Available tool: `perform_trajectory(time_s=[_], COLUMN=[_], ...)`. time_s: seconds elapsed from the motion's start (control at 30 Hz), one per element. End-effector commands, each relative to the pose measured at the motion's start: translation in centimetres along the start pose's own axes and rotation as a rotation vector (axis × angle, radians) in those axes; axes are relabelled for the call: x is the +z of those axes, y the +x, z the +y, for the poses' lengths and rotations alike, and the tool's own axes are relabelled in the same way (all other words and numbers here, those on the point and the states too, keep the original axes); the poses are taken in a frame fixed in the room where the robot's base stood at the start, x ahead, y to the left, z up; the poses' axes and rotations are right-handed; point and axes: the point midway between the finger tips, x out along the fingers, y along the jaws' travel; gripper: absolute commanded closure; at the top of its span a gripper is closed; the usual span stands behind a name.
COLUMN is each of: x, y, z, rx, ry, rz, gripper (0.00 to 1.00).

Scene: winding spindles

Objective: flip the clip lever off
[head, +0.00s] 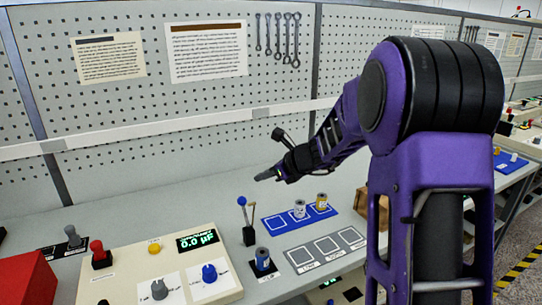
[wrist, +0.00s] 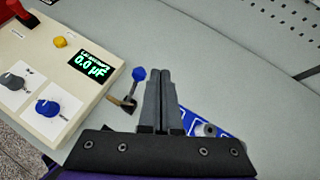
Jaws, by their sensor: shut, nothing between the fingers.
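A small lever with a blue ball knob (head: 242,201) stands on a dark base (head: 249,236) to the right of the meter panel, its stick close to upright. It is the likeliest clip lever; I read no label on it. The knob also shows in the wrist view (wrist: 139,73), just left of my fingers, with a gap between. My gripper (head: 264,176) is shut and empty, above and behind the lever in the head view. Its closed fingers (wrist: 163,76) point away over the bench in the wrist view and hide part of the blue mat.
The meter panel (head: 142,262) has a display reading 0.0 µF (head: 198,240) and several knobs. A blue mat (head: 275,222) holds two spools (head: 299,209) (head: 322,201); another spool (head: 262,258) stands on a dark pad. A grey marked mat (head: 325,247) is empty. A pegboard wall (head: 130,105) stands behind.

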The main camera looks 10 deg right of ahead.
Motion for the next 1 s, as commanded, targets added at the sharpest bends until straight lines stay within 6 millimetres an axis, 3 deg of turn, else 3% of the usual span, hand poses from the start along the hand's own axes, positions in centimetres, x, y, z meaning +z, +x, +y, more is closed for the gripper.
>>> perform_trajectory(time_s=[0.1, 0.3, 0.83, 1.0], x=[2.0, 4.0, 4.7, 6.8], y=[-1.7, -3.6, -4.4, -5.4], z=[-0.9, -2.0, -2.5, -3.9], rx=[0.000, 0.002, -0.002, -0.088], ry=[-0.004, -0.002, -0.011, -0.206], rz=[-0.003, -0.001, 0.003, 0.038], gripper=[1.00, 1.00, 1.00, 1.00])
